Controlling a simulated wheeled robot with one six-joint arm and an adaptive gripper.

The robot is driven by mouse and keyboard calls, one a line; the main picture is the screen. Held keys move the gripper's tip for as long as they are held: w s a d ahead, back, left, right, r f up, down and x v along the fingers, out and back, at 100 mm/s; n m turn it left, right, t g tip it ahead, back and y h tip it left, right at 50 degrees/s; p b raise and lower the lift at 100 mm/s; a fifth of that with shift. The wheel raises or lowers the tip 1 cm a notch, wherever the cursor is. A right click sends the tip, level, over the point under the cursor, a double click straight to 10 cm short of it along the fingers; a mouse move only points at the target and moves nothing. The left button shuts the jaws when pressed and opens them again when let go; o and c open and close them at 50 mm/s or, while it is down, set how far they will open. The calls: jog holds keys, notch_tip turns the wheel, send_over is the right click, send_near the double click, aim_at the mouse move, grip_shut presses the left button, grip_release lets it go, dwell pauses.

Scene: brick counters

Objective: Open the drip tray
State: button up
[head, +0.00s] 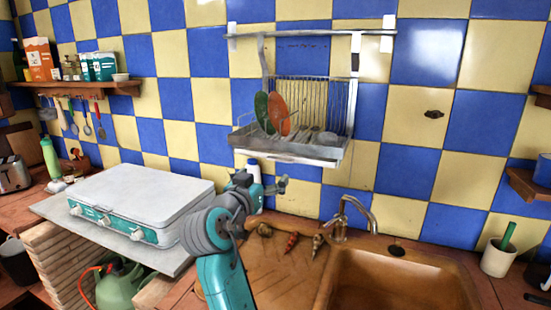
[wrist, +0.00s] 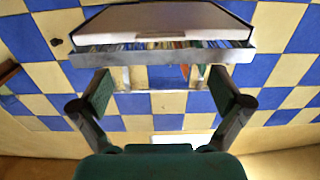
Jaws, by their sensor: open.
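The drip tray (head: 290,159) is a thin pale metal tray under the wall dish rack (head: 348,105). In the wrist view a pale grey slab that looks like the drip tray (wrist: 160,20) lies across the top, close to the rack's grey frame. How far it is pulled out I cannot tell. My gripper (head: 265,183) is below the rack, in front of the wall. In the wrist view my gripper (wrist: 160,77) has its two fingers wide apart, with nothing between them and the rack beyond. It does not appear to touch the tray.
A green plate (head: 262,111) and a red plate (head: 279,113) stand in the rack. A faucet (head: 350,208) and sink (head: 400,280) are at the right. A white-lidded stove (head: 140,195) is at the left. Small vegetables (head: 292,243) lie on the counter below.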

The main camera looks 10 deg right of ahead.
aim_at(279, 160)
jog(key=x, duration=1)
jog(key=shift+w+d+r, duration=0.15)
jog(key=shift+w+r, duration=0.05)
jog(key=shift+w, duration=0.2)
jog(key=c, duration=1.5)
jog(key=v, duration=1.9)
jog(key=shift+s+a, duration=0.2)
jog(key=shift+s, duration=0.15)
jog(key=shift+c, duration=0.2)
jog(key=o, duration=1.5)
jog(key=shift+o, duration=0.2)
